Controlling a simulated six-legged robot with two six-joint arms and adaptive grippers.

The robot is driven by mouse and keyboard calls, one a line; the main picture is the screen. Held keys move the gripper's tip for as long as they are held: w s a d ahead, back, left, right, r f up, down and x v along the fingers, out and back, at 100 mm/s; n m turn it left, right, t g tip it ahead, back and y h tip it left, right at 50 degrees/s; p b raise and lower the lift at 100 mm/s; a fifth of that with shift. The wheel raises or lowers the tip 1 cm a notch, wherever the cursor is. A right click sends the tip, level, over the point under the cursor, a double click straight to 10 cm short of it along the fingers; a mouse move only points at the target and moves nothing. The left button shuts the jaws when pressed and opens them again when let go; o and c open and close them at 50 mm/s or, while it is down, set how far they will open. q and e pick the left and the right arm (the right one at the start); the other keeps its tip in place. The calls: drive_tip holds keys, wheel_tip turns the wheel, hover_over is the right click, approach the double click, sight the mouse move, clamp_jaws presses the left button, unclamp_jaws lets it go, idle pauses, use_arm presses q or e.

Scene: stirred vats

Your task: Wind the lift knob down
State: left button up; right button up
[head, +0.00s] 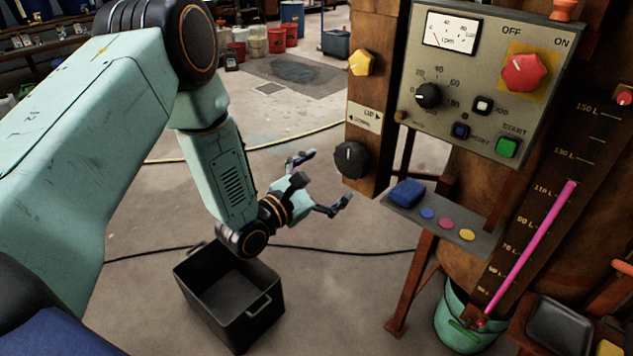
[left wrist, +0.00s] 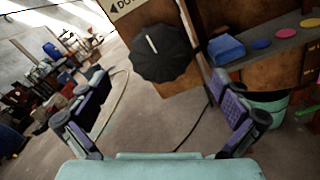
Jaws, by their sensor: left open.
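The lift knob (head: 351,160) is a black fluted knob low on a brown wooden post, below a plate (head: 364,117) marked UP and DOWN with arrows. A white line marks its upper part. In the left wrist view the knob (left wrist: 160,58) is at the top middle, seen nearly face on. My left gripper (head: 327,180) is open and empty, just left of and below the knob in the head view. In the left wrist view its fingers (left wrist: 159,95) stand wide apart, one to each side below the knob. They do not touch it. My right gripper is not in view.
A yellow knob (head: 362,63) sits higher on the post. A grey control panel (head: 470,125) with dial, buttons and red knob is to the right. A shelf (head: 400,207) with a blue block (head: 407,193) juts out beside the knob. A black bin (head: 246,317) stands below.

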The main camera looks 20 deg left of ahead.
sight(349, 162)
use_arm(q)
drive_tip(key=shift+v, duration=2.05)
drive_tip(key=shift+w, duration=0.1)
drive_tip(key=x, duration=1.2)
drive_tip(key=shift+f, duration=0.1)
drive_tip(key=shift+s, duration=0.2)
